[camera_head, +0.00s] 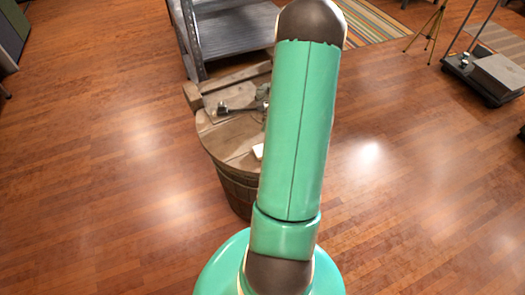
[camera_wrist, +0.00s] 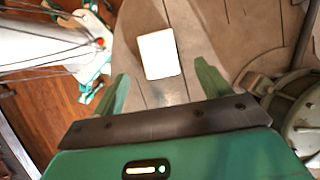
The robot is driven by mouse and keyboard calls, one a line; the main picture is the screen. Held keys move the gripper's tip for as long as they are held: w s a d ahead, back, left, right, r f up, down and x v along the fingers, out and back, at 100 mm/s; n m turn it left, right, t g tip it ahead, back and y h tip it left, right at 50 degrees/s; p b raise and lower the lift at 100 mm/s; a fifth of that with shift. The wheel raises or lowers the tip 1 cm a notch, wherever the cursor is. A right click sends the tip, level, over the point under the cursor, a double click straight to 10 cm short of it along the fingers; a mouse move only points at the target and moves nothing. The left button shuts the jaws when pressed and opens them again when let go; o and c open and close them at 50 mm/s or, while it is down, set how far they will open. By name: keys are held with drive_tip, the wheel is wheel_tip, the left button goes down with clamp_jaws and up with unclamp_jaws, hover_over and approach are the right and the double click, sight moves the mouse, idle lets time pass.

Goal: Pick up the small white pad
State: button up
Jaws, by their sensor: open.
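The small white pad (camera_wrist: 159,54) lies flat on the wooden barrel top in the wrist view, ahead of my fingers and roughly midway between them. In the head view only an edge of the white pad (camera_head: 258,151) shows beside my green arm, which hides the rest. My gripper (camera_wrist: 162,75) is open and empty, with one green finger on each side below the pad in the picture. The gripper is hidden behind my arm in the head view.
The wooden barrel (camera_head: 230,135) stands on the plank floor. A dark metal tool (camera_head: 236,106) lies on its top. A round metal-rimmed object (camera_wrist: 298,112) is close to my right finger. A grey metal shelf (camera_head: 232,40) stands behind the barrel. Floor at left is clear.

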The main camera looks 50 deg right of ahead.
sight(258, 150)
drive_tip(key=x, duration=0.6)
drive_tip(key=shift+s, duration=0.1)
drive_tip(key=shift+r, duration=0.1)
drive_tip(key=shift+c, duration=0.3)
drive_tip(key=c, duration=1.1)
drive_tip(key=shift+o, duration=0.2)
drive_tip(key=shift+r, duration=0.1)
